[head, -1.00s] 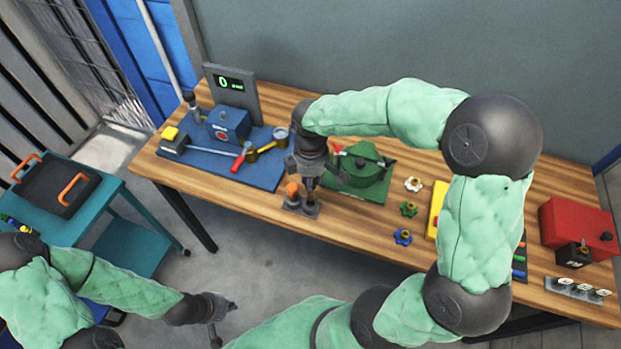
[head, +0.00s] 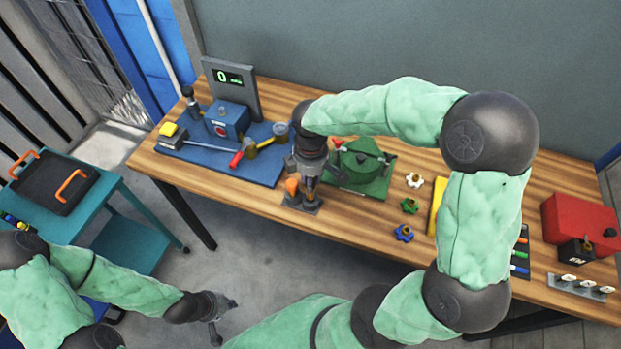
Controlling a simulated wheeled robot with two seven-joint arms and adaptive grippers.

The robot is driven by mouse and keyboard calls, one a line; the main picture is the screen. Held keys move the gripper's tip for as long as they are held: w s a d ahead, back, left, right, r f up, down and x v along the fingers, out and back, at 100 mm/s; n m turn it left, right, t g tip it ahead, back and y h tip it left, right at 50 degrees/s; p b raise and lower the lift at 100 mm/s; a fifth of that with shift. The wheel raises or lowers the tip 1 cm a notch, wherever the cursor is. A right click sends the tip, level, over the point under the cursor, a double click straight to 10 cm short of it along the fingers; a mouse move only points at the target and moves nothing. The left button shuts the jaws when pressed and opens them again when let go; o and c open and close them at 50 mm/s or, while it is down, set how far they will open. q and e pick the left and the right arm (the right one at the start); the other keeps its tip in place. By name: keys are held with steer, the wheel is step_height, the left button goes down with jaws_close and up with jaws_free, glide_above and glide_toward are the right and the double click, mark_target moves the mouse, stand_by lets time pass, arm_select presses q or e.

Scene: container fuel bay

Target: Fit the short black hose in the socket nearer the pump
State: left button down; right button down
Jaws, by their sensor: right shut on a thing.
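A blue pump box (head: 227,120) stands on a blue mat (head: 262,178) at the back left of the bench. Two brass-coloured socket-like fittings stand to its right: the nearer fitting (head: 250,150) and the farther fitting (head: 281,132). My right gripper (head: 308,188) points down over a small grey stand (head: 303,207) at the bench's front edge. It is shut on a dark upright piece, probably the short black hose, mostly hidden by the fingers. An orange-topped piece (head: 292,186) stands just left of it. My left gripper (head: 224,319) is open and empty, low in front of the bench.
A grey display (head: 231,90) stands behind the pump. A green lidded unit (head: 362,162) stands right of my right gripper. Small knobs (head: 410,206) lie farther right. A teal cart (head: 108,185) stands left.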

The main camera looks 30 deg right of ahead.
stand_by(0.3)
steer(key=shift+f+b, duration=1)
steer(key=shift+f, duration=0.95)
stand_by(0.8)
stand_by(0.5)
steer(key=c, duration=0.9)
jaws_free()
steer(key=shift+c, duration=0.2)
step_height(320, 180, up, 12)
steer(key=shift+r, duration=0.1)
